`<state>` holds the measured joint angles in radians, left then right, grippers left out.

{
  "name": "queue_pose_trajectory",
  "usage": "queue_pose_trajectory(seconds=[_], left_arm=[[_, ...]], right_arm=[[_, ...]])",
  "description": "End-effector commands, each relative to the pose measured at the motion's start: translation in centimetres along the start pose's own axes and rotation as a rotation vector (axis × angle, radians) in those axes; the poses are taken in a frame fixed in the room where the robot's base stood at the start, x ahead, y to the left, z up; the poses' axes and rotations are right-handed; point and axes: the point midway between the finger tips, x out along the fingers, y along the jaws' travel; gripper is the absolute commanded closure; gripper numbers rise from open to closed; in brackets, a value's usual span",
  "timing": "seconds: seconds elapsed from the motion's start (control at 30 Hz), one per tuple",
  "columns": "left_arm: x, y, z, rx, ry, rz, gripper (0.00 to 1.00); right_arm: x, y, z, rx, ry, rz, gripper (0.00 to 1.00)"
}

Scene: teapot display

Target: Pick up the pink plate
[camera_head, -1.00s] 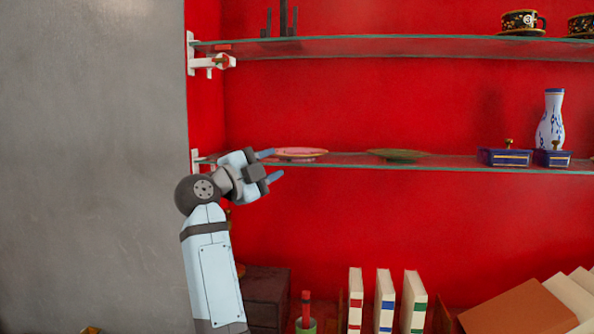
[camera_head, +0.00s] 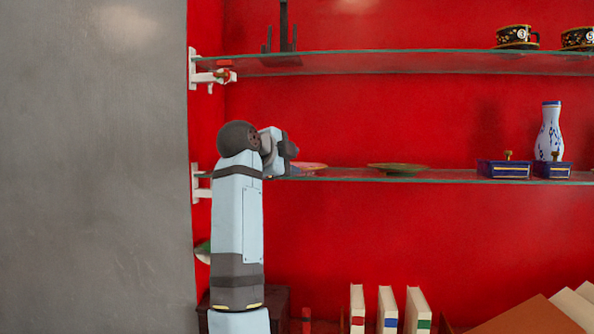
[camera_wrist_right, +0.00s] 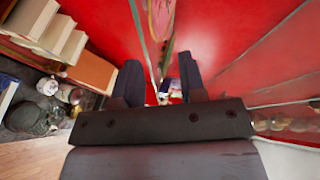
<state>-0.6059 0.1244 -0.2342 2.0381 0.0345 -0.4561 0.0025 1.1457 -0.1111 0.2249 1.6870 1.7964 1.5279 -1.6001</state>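The pink plate (camera_head: 312,166) lies flat on the lower glass shelf (camera_head: 460,178), near its left end. My right gripper (camera_head: 290,154) is in front of it at shelf height and hides its left part. In the right wrist view the pink plate (camera_wrist_right: 160,17) shows at the top edge, beyond the fingers. My right gripper's two fingers (camera_wrist_right: 160,78) are apart there, with no object held between them. In the head view the fingertips are mostly hidden, so I cannot tell whether they touch the plate. My left gripper is not in view.
A green plate (camera_head: 398,169) lies to the right on the same shelf. Further right are blue boxes (camera_head: 503,168) and a blue-white vase (camera_head: 549,132). The upper glass shelf (camera_head: 400,63) holds black cups (camera_head: 517,37). Books (camera_head: 388,308) stand below. A grey wall (camera_head: 95,170) is at left.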

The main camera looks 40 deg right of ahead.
Motion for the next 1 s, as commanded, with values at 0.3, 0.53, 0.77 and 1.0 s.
queue_pose_trajectory(seconds=[0.3, 0.53, 0.77, 1.0], left_arm=[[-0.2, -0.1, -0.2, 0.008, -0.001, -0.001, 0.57], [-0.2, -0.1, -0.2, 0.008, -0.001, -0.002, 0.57], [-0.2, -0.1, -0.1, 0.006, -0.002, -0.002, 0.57], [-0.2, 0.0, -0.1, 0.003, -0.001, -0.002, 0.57]], right_arm=[[3.9, 0.4, 0.2, -0.002, 0.003, 0.001, 0.62], [5.4, 0.4, 0.2, 0.0, 0.0, -0.001, 0.62], [5.4, 0.4, 0.2, 0.0, 0.0, 0.0, 0.76], [5.4, 0.4, 0.2, 0.0, 0.0, -0.001, 1.0]])
